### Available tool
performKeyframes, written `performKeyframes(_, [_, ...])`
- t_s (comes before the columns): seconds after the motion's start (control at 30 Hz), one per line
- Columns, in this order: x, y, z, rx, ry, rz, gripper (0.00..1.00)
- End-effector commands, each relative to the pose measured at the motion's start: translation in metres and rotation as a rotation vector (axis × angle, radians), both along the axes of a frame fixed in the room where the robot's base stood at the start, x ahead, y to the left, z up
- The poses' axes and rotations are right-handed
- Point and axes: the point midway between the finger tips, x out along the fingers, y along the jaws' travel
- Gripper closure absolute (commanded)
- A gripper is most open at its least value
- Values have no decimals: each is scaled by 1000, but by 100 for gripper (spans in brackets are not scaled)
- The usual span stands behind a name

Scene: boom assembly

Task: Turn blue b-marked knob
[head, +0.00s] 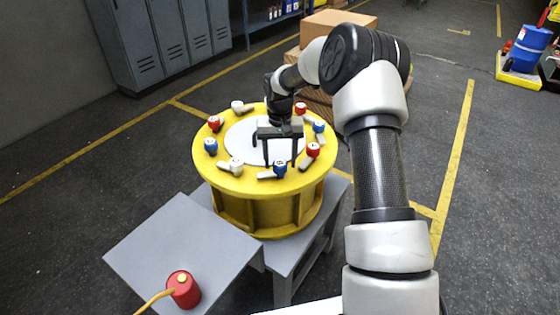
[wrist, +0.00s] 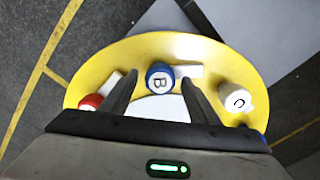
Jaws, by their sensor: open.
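The blue knob marked B (wrist: 160,78) has a round blue cap and a pale bar-shaped handle (wrist: 189,71) pointing right in the wrist view. In the head view the blue knob (head: 280,168) sits at the near edge of the yellow round drum (head: 258,190), its handle (head: 266,176) pointing left. My gripper (head: 280,162) points down over the near part of the drum's top, open and empty. In the wrist view the knob appears between the two fingertips, touching neither. I cannot tell how far the tips are above the drum top.
A white C-marked knob (wrist: 232,97) and a red knob (wrist: 91,102) flank the blue one. Several more red, blue and white knobs ring the drum. A grey table (head: 180,250) with a red button (head: 183,289) stands front left. Cardboard boxes (head: 335,22) are behind.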

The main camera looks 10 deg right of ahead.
Motion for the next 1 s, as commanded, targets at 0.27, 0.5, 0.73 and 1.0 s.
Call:
performKeyframes(0.27, [0, 0, -11, 1, 0, 1, 45])
performKeyframes(0.5, [0, 0, -10, 1, -1, 1, 60])
performKeyframes(0.73, [0, 0, -10, 1, -1, 0, 86])
performKeyframes(1.0, [0, 1, -11, 1, -2, -49, 86])
